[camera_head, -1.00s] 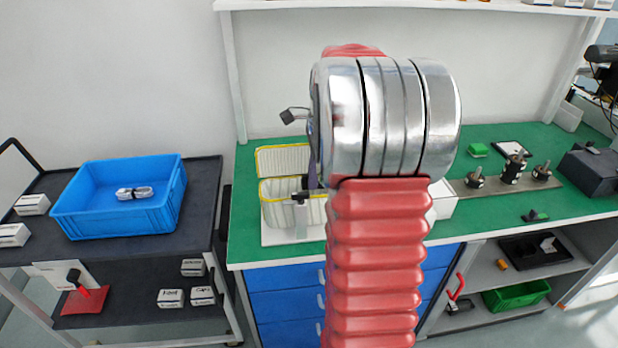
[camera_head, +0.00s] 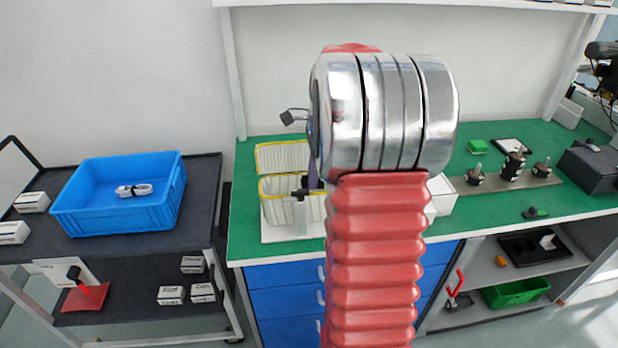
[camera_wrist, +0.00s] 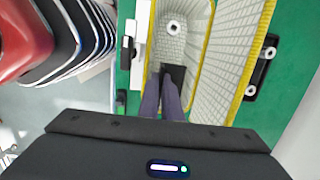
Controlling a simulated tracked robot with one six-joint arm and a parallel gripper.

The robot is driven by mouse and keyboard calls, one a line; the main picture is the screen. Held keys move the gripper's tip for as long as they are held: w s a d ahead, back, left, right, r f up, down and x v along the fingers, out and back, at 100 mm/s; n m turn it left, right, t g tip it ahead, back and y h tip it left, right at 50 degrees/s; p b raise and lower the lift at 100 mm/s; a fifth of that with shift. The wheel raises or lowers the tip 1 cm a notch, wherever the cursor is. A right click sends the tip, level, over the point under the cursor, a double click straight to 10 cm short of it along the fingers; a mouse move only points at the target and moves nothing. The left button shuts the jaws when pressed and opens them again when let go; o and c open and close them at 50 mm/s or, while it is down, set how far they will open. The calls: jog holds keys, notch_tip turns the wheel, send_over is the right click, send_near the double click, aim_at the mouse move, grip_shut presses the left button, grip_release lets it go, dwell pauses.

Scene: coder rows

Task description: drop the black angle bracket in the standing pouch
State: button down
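The standing pouch (camera_head: 264,188) is white and ribbed with a yellow rim. It stands open on the bench with its flap (camera_head: 282,158) up behind. In the wrist view the pouch's yellow rim (camera_wrist: 209,45) runs around the opening below my gripper. My gripper (camera_wrist: 163,88) has its two dark fingers close together over the opening. The black angle bracket (camera_wrist: 176,74) shows as a dark piece at the fingertips, and the fingers appear shut on it. It also shows dark in the head view (camera_head: 300,193). My arm hides the pouch's right side.
A white stand (camera_wrist: 140,42) adjoins the pouch. A pale ring (camera_wrist: 173,27) shows inside the opening. A black part with two rings (camera_wrist: 262,68) lies beyond the flap. A blue bin (camera_head: 120,205) is on the left cart. Metal fixtures (camera_head: 512,168) stand on the green bench at right.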

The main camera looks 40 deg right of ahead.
jog(key=shift+f, duration=0.1)
jog(key=c, duration=1.9)
grip_release()
notch_tip(320, 180, up, 14)
jog(key=d, duration=0.1)
jog(key=shift+s+d+f, duration=0.2)
jog(key=shift+s, duration=0.2)
